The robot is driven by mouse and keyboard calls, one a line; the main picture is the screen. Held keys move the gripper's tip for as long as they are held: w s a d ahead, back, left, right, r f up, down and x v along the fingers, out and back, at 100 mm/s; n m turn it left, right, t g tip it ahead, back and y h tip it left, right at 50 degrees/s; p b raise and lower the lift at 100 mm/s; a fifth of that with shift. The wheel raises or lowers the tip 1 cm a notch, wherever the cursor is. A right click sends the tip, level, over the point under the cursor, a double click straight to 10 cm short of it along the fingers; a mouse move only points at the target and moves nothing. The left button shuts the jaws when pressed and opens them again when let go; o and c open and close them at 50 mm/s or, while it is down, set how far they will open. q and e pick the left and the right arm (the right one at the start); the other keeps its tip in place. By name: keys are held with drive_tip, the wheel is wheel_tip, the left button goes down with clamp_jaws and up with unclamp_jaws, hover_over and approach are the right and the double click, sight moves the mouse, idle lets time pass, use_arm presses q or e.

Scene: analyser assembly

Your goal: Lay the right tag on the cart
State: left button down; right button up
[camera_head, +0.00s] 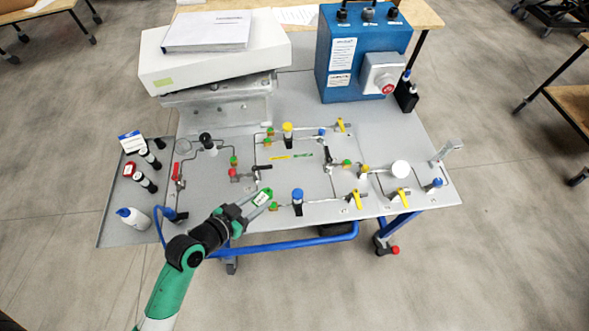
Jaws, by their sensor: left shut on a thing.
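My left gripper (257,203) reaches in from the lower left and is over the front edge of the cart. It is shut on a small green tag with a white label (263,197), which sits between its fingers. The fingers hide part of the tag, and I cannot tell how high above the panel it is. The cart (330,213) has a grey top fitted with tubing and valves, and a blue frame. I cannot tell whether the held tag is the one called right. My right gripper is not in view.
Yellow, green and blue valves (297,196) stand close to the gripper. Black-capped vials (146,182), a white bottle (132,217), a red item (129,169) and a blue-white label (131,142) are at the left. A blue box (362,50) and a white case (215,60) stand at the back.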

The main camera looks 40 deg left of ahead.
use_arm(q)
drive_tip(key=a+b+x, duration=0.1)
drive_tip(key=x, duration=0.4)
drive_tip(key=f+b+x, duration=0.1)
drive_tip(key=b+x, duration=0.1)
drive_tip(key=x, duration=0.3)
drive_tip(key=s+a+b+x, duration=0.1)
drive_tip(key=b+x, duration=0.1)
drive_tip(key=x, duration=0.2)
drive_tip(key=shift+w+a+f, duration=0.25)
drive_tip(key=shift+a+f, duration=0.15)
drive_tip(key=shift+f, duration=0.2)
drive_tip(key=shift+w+a+f, duration=0.15)
drive_tip(key=shift+w+f, duration=0.05)
drive_tip(key=shift+w, duration=0.15)
drive_tip(key=shift+w+f+b, duration=0.2)
drive_tip(key=shift+f+b, duration=1)
drive_tip(key=shift+f, duration=0.6)
drive_tip(key=shift+a, duration=0.1)
drive_tip(key=shift+f, duration=0.2)
drive_tip(key=shift+c, duration=1.9)
unclamp_jaws()
drive_tip(key=shift+r, duration=0.15)
